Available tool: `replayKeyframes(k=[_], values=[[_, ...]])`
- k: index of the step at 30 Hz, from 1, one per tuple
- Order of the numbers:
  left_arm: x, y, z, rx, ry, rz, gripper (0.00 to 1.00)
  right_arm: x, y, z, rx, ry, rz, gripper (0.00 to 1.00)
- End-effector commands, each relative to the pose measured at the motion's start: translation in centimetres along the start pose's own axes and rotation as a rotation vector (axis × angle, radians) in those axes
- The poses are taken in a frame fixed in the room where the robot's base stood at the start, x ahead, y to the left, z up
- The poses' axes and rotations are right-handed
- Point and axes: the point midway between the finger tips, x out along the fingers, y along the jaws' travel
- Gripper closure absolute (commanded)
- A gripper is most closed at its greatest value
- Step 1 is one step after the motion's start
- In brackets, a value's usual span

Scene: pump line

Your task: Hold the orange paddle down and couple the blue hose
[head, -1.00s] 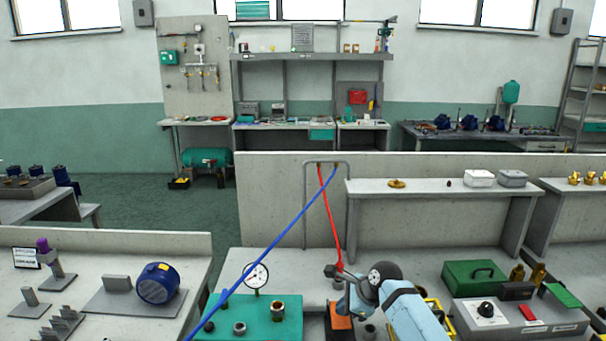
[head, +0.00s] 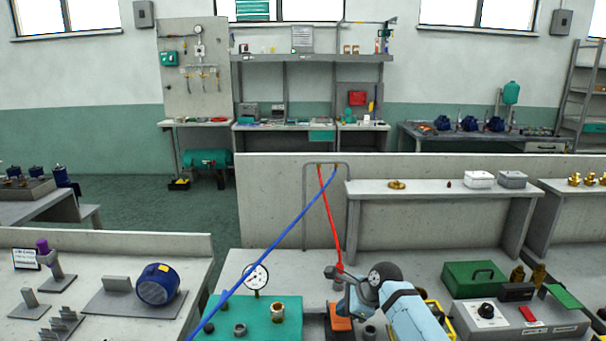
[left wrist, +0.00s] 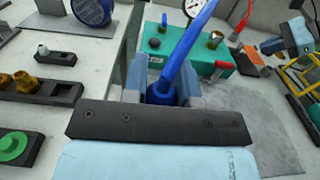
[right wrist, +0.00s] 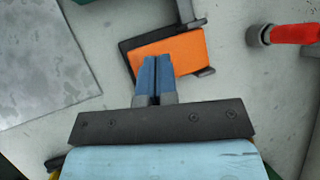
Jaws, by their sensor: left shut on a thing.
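The blue hose (head: 273,239) runs from the rack down to the lower left in the head view. In the left wrist view my left gripper (left wrist: 163,92) is shut on the blue hose's end (left wrist: 172,83), in front of the teal block (left wrist: 150,62). The block (head: 255,328) carries a gauge (head: 256,276) and a brass-topped port (head: 278,311). The orange paddle (right wrist: 172,53) lies under my right gripper (right wrist: 154,62). The paddle also shows in the head view (head: 340,323).
A red hose (head: 331,222) hangs from the rack beside the right gripper. A green box (head: 474,276) and a control box (head: 487,313) stand on the right. A blue motor (head: 157,285) is on the left bench. Black holders with brass fittings (left wrist: 28,84) lie left of the left gripper.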

Motion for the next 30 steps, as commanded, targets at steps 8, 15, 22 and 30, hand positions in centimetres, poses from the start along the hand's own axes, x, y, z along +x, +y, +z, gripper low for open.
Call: replayKeyframes(k=[8, 15, 22, 30], values=[[0.0, 0.0, 0.0, 0.000, 0.000, 0.000, 0.95, 0.0, 0.0, 0.0, 0.000, 0.000, 0.000, 1.00], [0.0, 0.0, 0.0, 0.000, 0.000, 0.000, 0.95, 0.0, 0.0, 0.0, 0.000, 0.000, 0.000, 1.00], [0.0, 0.0, 0.1, 0.000, 0.000, 0.000, 0.95, 0.6, 0.2, -0.3, 0.000, -0.001, 0.000, 1.00], [0.0, 0.0, 0.1, 0.000, 0.000, 0.000, 0.95, 1.2, 0.4, -0.8, 0.001, 0.000, 0.001, 1.00]])
